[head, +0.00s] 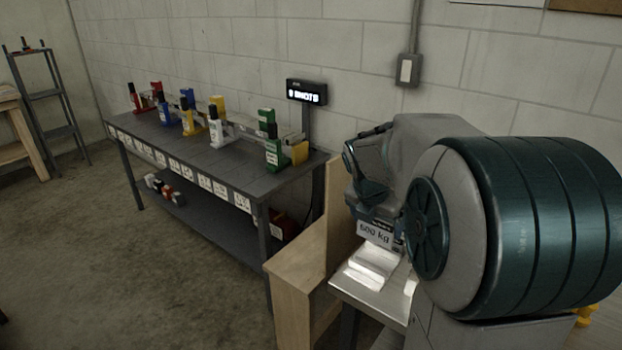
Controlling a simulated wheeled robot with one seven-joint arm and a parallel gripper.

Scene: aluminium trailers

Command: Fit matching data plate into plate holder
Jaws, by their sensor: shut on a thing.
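A data plate (378,234) with dark print reading "600 kg" hangs at the end of my arm in the head view. My gripper (385,226) is shut on it, though my own arm hides most of the jaws. Just below the plate is a pale, brightly lit stepped block (371,266), which may be the plate holder; no marking on it is legible. The plate's lower edge is close above this block, and I cannot tell whether they touch.
The pale block stands on a small metal-topped table (352,287) beside a wooden panel (303,262). A long dark bench (180,150) at left carries several coloured fixtures. A display (307,92) stands behind it. Open floor (130,270) lies at front left.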

